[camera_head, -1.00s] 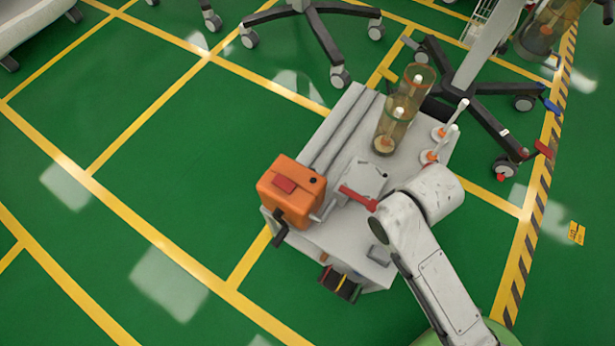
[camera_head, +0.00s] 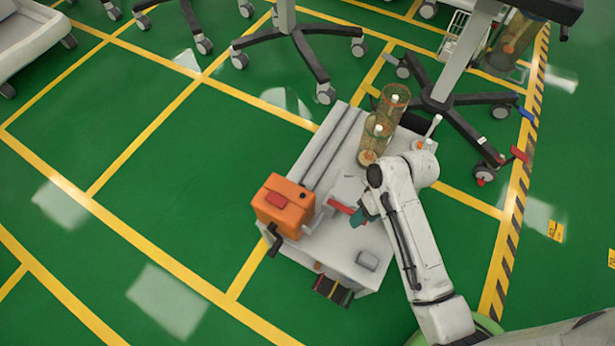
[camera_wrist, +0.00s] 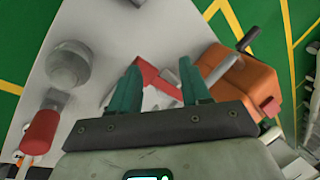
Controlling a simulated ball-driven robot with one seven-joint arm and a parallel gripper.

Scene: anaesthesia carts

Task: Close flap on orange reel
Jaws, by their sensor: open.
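The orange reel (camera_head: 284,207) is a boxy orange housing at the left front corner of the grey cart top (camera_head: 322,248). It carries a small red panel (camera_head: 276,199) and a dark crank-like piece (camera_head: 273,240). I cannot tell which part is the flap. The reel also shows at the right in the wrist view (camera_wrist: 240,84). My gripper (camera_wrist: 160,70) is open, with two teal fingers apart and nothing clearly held. It is over the cart, right of the reel and apart from it. A red bar (camera_wrist: 155,78) shows beyond and between the fingers.
Two clear amber cylinders (camera_head: 380,130) stand at the cart's back right. A grey block (camera_head: 367,260) sits near the front edge. A wheeled stand base (camera_head: 447,105) is close behind on the right. Green floor left of the cart is free.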

